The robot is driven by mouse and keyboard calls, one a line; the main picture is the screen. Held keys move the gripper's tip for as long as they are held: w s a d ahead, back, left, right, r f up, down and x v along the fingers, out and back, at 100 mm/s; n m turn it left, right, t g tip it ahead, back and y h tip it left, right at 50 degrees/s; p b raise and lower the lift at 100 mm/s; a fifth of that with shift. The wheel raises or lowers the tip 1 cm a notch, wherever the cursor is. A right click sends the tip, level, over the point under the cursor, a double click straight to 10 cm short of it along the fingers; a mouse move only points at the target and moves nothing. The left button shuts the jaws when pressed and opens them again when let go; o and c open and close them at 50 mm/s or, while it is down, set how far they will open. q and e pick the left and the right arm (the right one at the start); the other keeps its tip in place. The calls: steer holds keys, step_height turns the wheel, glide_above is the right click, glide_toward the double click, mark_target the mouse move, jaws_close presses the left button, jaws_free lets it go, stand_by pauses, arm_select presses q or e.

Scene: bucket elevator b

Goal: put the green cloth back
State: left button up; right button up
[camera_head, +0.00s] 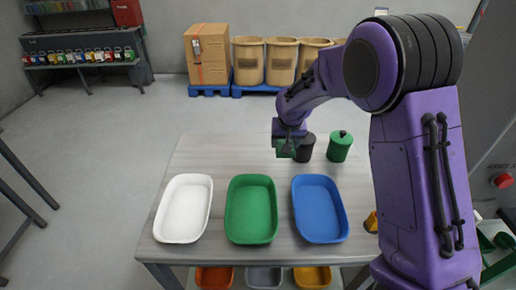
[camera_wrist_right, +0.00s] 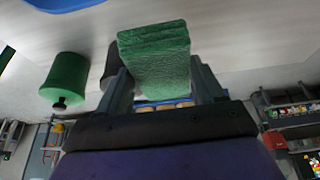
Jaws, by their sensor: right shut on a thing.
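My right gripper (camera_wrist_right: 160,88) is shut on the folded green cloth (camera_wrist_right: 155,52), which sits between the two fingers in the right wrist view. In the head view the cloth (camera_head: 286,147) shows below the purple wrist, over the far part of the table and beside the dark canister. A green canister with a knob lid (camera_head: 340,147) stands to the right, and a dark canister (camera_head: 305,148) stands between it and the gripper. My left gripper is not in view.
White (camera_head: 184,208), green (camera_head: 251,209) and blue (camera_head: 319,208) trays stand empty in a row on the grey table (camera_head: 215,154). Orange, grey and yellow bins (camera_head: 264,277) show below the table's front edge. The table's far left is clear. Tan barrels (camera_head: 281,60) stand behind.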

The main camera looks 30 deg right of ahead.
steer(key=w, duration=0.1)
steer(key=w+f+p, duration=0.1)
steer(key=w, duration=0.1)
steer(key=w+f+p, duration=0.1)
steer(key=shift+w+f, duration=0.25)
steer(key=shift+w, duration=0.05)
steer(key=p, duration=0.2)
glide_above(265, 156)
steer(key=f, duration=0.6)
steer(key=shift+s+a+f, duration=0.2)
steer(key=shift+s+a, duration=0.1)
steer(key=shift+s, duration=0.1)
steer(key=shift+s+f+p, duration=0.4)
steer(key=shift+f+p, duration=0.4)
steer(key=shift+f, duration=0.25)
steer(key=shift+w+f+b, duration=0.25)
steer(key=shift+f+b, duration=0.05)
steer(key=shift+f, duration=0.1)
steer(key=o, duration=0.9)
steer(key=shift+r, duration=0.1)
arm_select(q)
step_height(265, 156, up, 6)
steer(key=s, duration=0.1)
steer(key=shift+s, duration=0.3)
arm_select(e)
steer(key=shift+o, duration=0.2)
steer(key=shift+s+r, duration=0.1)
steer(key=shift+s, duration=0.1)
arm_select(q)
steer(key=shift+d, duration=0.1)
